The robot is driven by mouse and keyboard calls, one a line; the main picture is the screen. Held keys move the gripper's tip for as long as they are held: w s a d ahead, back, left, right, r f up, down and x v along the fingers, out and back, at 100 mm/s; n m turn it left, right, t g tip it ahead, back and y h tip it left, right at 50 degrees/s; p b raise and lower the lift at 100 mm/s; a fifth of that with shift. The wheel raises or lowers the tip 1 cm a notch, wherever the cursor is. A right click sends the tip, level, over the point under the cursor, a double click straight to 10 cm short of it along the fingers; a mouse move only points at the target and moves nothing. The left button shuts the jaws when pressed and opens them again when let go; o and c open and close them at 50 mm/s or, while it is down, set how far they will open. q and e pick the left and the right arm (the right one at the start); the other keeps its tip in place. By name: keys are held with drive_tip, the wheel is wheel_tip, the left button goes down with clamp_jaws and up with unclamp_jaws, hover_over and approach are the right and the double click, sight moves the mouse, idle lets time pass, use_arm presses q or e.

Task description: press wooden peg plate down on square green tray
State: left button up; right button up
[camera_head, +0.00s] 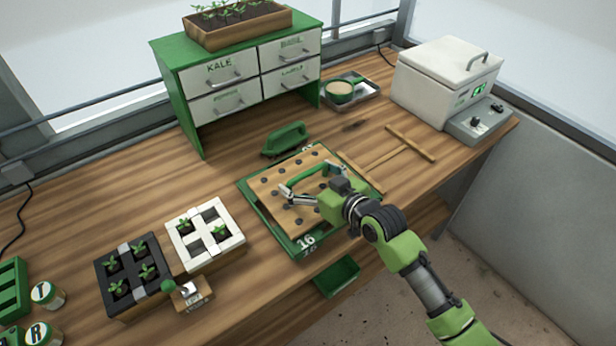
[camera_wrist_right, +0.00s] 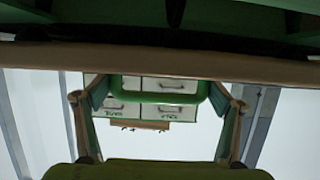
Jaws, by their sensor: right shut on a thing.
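The wooden peg plate (camera_head: 284,174), a light board with rows of dark round spots and a green handle, lies over the square green tray (camera_head: 269,222), marked 16. The tray's green rim shows along the left and front sides. My right gripper (camera_head: 311,181) is above the plate, shut on its green handle. In the right wrist view, the fingers stand either side of a green bar (camera_wrist_right: 160,98), and the plate's pale edge (camera_wrist_right: 160,57) runs across the top. I cannot tell whether the plate touches the tray's contents. My left gripper is not in view.
White (camera_head: 205,258) and black (camera_head: 112,297) seedling trays stand left. A green hand tool (camera_head: 286,139) lies behind the tray; a wooden T-shaped tool (camera_head: 407,144) lies right. A drawer cabinet (camera_head: 240,79) and white box (camera_head: 445,80) stand behind. A green bin (camera_head: 337,276) is at the front.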

drive_tip(key=shift+f, duration=0.25)
idle(0.5)
drive_tip(key=shift+s+f+b, duration=0.15)
drive_tip(key=shift+f+b, duration=0.2)
drive_tip(key=shift+f, duration=0.15)
idle(0.3)
drive_tip(key=shift+r, duration=0.1)
drive_tip(key=shift+w+r+p, duration=0.2)
drive_tip(key=shift+r+p, duration=4.35)
drive_tip(key=shift+r, duration=0.25)
drive_tip(key=shift+f, duration=0.1)
